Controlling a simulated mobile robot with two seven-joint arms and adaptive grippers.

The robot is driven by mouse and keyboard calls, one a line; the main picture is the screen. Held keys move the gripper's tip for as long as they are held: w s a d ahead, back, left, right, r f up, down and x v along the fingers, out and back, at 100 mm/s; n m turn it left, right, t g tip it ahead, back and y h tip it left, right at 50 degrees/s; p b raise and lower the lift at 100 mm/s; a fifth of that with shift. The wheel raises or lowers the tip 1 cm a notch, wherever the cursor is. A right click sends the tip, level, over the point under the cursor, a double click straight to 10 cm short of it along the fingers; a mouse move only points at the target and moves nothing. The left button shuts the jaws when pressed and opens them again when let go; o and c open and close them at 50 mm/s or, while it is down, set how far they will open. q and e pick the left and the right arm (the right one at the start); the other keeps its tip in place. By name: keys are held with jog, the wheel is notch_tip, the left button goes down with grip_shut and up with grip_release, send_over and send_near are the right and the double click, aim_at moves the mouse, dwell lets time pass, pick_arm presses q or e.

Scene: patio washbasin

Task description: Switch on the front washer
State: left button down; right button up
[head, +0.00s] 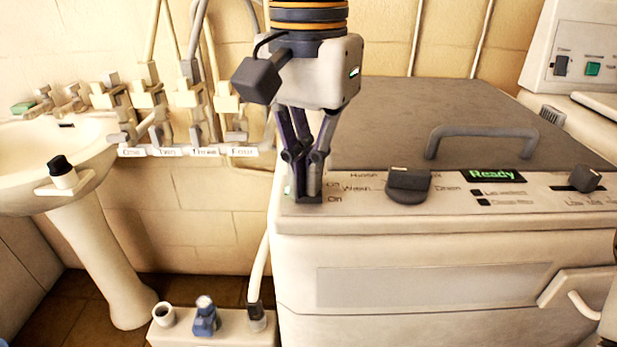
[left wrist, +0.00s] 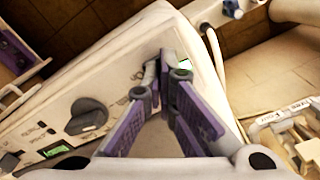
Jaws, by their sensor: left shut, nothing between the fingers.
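The front washer (head: 435,285) fills the right of the head view. Its display (head: 492,176) is lit and reads "Ready" in green. My left gripper (head: 305,197) is shut and empty, pointing down at the left end of the control panel beside the "On" label. Its fingertips (left wrist: 165,62) also show in the left wrist view, against the panel's corner. A small green lit patch (left wrist: 186,62) shows just beside the fingertips there; the fingers hide most of this spot in the head view. I cannot tell whether they touch the panel. My right gripper is not in view.
A dark program knob (head: 408,185) and a slider knob (head: 585,179) sit along the panel. A grey handle (head: 482,134) rises from the dark lid. Another machine (head: 585,40) stands behind right. Labelled taps (head: 188,150) and a washbasin (head: 60,150) are at left.

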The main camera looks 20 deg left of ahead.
pick_arm(q)
jog(key=shift+r, duration=3.4)
